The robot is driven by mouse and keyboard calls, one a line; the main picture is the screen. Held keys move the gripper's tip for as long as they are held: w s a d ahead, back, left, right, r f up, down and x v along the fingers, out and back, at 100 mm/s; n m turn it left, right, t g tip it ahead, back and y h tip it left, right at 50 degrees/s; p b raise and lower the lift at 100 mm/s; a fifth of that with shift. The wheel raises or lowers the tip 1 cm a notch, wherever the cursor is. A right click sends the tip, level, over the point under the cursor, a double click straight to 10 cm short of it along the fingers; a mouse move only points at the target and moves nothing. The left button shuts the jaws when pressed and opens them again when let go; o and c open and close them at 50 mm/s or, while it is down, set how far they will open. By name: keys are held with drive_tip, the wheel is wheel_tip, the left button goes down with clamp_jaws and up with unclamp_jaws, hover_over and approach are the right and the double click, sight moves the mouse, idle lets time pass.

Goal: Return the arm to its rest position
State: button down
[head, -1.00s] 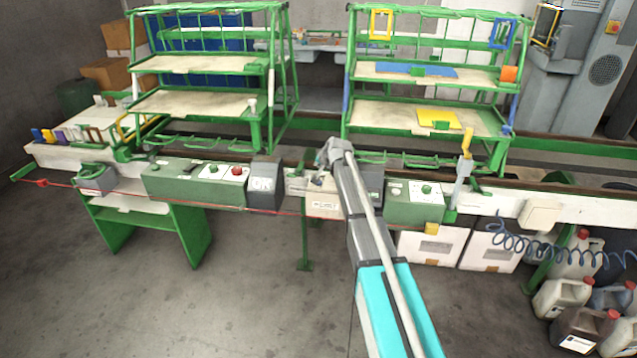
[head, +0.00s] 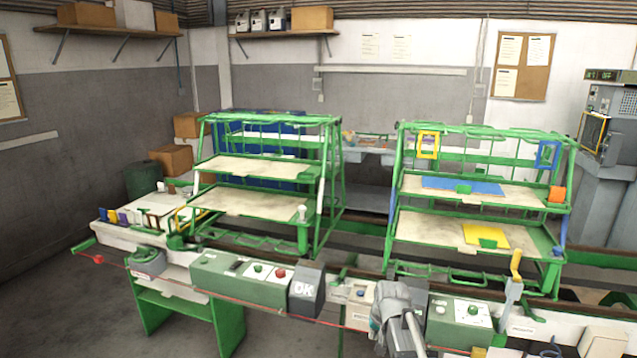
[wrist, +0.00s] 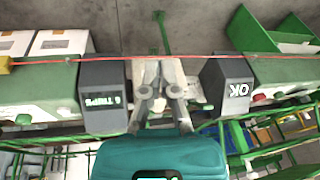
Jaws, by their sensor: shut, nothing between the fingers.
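My gripper (head: 390,305) shows at the lower middle of the head view, at the end of my arm, in front of the green bench rail and partly covering a dark box. Its fingertips are small there. In the wrist view my gripper (wrist: 160,75) points away from the teal wrist housing, with its grey fingers closed and nothing seen held. Beyond the fingers is a pale block on the bench, between two dark boxes; the fingers overlap it in the picture, and I cannot tell any contact. Most of my arm is below the head view's edge.
The OK box (head: 307,290) and green control panel (head: 240,280) stand left of my gripper. Another panel (head: 458,320) and a post with a yellow top (head: 512,290) stand right. Two green racks rise behind. Floor is clear at the lower left.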

drive_tip(key=s+d+r+n+g+h+p, duration=0.1)
drive_tip(key=s+r+g+p, duration=0.1)
drive_tip(key=s, duration=1.4)
drive_tip(key=shift+d+r+n+g, duration=0.15)
drive_tip(key=shift+r+n+g, duration=0.15)
drive_tip(key=shift+g, duration=0.2)
drive_tip(key=shift+w, duration=0.1)
